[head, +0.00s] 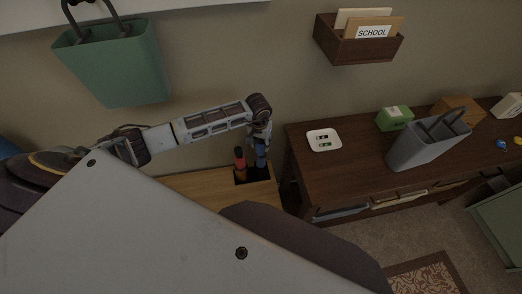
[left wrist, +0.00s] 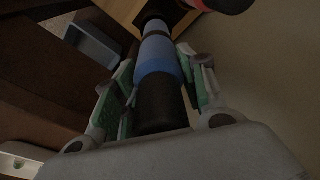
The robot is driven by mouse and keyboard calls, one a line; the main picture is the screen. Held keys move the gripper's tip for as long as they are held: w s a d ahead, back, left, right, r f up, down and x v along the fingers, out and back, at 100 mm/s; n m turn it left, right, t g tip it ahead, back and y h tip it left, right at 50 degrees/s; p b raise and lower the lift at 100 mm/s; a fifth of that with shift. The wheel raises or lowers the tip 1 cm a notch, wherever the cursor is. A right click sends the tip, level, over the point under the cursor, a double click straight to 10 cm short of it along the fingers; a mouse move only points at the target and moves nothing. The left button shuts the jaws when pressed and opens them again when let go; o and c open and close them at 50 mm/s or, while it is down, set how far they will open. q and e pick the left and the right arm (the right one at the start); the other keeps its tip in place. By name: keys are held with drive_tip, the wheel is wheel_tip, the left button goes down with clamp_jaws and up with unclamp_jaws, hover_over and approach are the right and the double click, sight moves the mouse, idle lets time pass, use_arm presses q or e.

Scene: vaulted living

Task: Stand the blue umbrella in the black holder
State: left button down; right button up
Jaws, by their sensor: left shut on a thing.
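My left gripper (head: 262,132) points down over the black holder (head: 256,176), which is set at the end of a light wood bench. It is shut on the blue umbrella (head: 261,156), which hangs below it, roughly upright. In the left wrist view the blue umbrella (left wrist: 158,62) runs away between the two green-padded fingers, its black end nearest me. Its far end reaches the dark opening of the holder; how deep it goes I cannot tell. A red and orange umbrella (head: 240,163) stands in the holder, to the left of the blue one. My right gripper is not in view.
The light wood bench (head: 200,183) lies under my left arm. A dark wood desk (head: 340,180) stands close on the right, carrying a white tray (head: 324,140), a green box (head: 394,118) and a grey bin (head: 425,145). A green bin (head: 115,65) hangs on the wall.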

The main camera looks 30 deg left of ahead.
use_arm(q)
drive_tip(key=shift+f, duration=0.45)
wheel_tip(320, 180, down, 3)
drive_tip(key=shift+f+b, duration=0.15)
drive_tip(key=shift+b, duration=1)
drive_tip(key=shift+f, duration=0.4)
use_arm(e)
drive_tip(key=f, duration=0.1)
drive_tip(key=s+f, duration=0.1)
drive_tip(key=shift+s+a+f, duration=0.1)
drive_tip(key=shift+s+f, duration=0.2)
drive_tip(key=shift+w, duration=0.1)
